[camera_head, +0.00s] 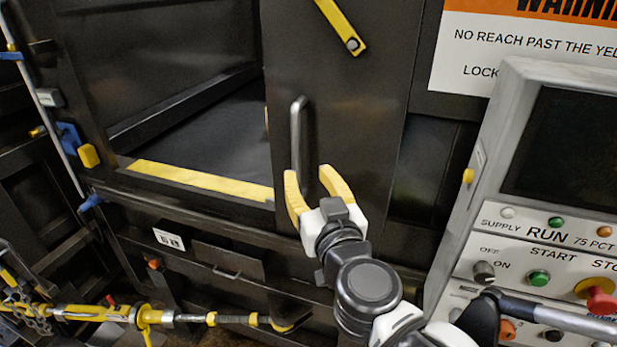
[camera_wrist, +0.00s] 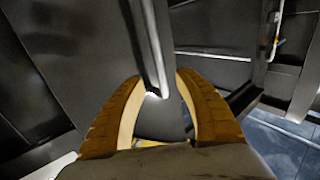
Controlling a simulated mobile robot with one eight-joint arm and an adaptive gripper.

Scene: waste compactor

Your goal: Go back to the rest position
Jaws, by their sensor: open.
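My gripper (camera_head: 314,180) is open, with its two yellow fingers pointing up in the head view. It is at the lower end of the grey vertical handle (camera_head: 298,142) on the dark door panel (camera_head: 350,110). In the wrist view the handle (camera_wrist: 152,45) comes down from the top, and its lower end shows between the tips of my gripper (camera_wrist: 158,80). The fingers look apart from the handle on both sides; I cannot tell the exact depth gap.
Left of the door is an open compactor chamber with a yellow sill strip (camera_head: 200,180). A control panel (camera_head: 540,230) with buttons and a red stop knob (camera_head: 600,298) stands on the right. A yellow rod assembly (camera_head: 140,315) runs along the lower left.

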